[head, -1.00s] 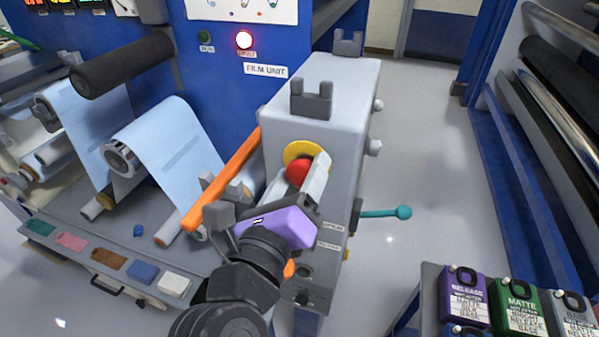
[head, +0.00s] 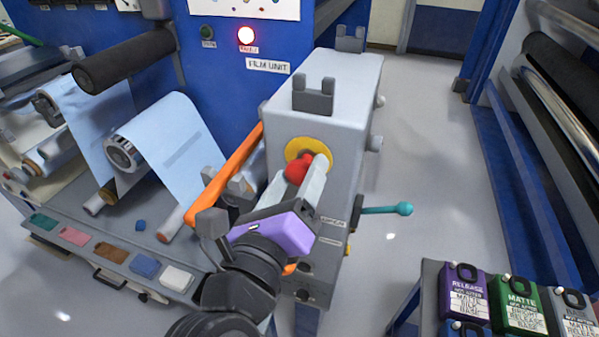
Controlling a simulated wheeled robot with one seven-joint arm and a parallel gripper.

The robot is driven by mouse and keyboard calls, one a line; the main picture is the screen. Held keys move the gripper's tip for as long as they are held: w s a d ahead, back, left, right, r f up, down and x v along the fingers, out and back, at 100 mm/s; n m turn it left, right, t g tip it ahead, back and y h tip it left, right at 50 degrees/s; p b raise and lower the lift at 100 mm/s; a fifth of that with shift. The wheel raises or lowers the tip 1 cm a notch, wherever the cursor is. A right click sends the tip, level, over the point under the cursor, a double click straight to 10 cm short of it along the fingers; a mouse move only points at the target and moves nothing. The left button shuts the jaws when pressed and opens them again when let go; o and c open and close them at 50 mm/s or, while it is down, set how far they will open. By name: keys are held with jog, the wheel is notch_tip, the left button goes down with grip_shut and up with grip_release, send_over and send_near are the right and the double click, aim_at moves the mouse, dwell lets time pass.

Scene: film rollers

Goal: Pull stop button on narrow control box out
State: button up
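The narrow control box (head: 340,105) is a tall grey box standing in the middle of the head view. Its red stop button (head: 297,169) sits in front of a yellow ring (head: 306,150) on the near face. The button's head stands off the ring, with a narrower red part between them. My gripper (head: 299,178), with a purple body and pale fingers, reaches up from below. Its fingers lie on either side of the button and appear closed on it. The right finger hides part of the button and ring; the left finger's contact is partly hidden.
An orange bar (head: 232,170) and film rolls on the grey bench (head: 120,225) lie left of my arm. A teal-handled lever (head: 385,209) sticks out right of the box. Labelled canisters (head: 463,290) stand on a cart at lower right. Floor beyond the lever is clear.

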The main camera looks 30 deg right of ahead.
dwell(0.3)
jog(key=b+v, duration=0.2)
jog(key=v, duration=0.5)
jog(key=shift+s+a, duration=0.25)
jog(key=shift+s, duration=0.1)
jog(key=shift+r, duration=0.1)
